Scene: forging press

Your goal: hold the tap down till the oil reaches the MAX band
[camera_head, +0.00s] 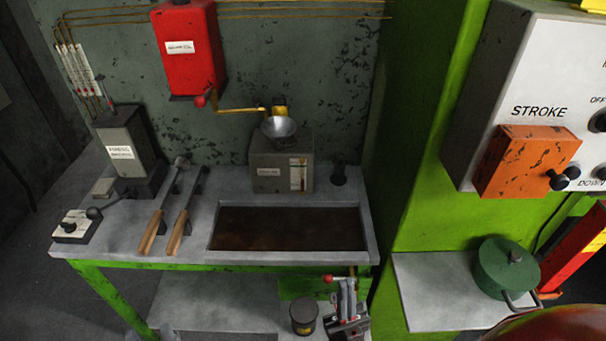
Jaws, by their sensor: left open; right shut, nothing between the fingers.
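A red oil box (188,50) is on the back wall, with a white label. A small red-knobbed tap (200,101) is at its lower edge. A brass pipe (240,110) runs from there to the right, above a metal funnel (278,127). The funnel sits on a grey reservoir box (268,175) with a pale sight gauge (298,174); its oil level and MAX band are too small to read. My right gripper (347,284) is low, in front of the bench, shut and empty, well away from the tap. My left gripper is out of view.
The bench has a dark sunken tray (288,229), two wooden-handled tools (168,215) and a grey box (122,150). A red-knobbed lever (328,279) and a dark can (303,317) are below the bench front. A green pot (506,268) stands right.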

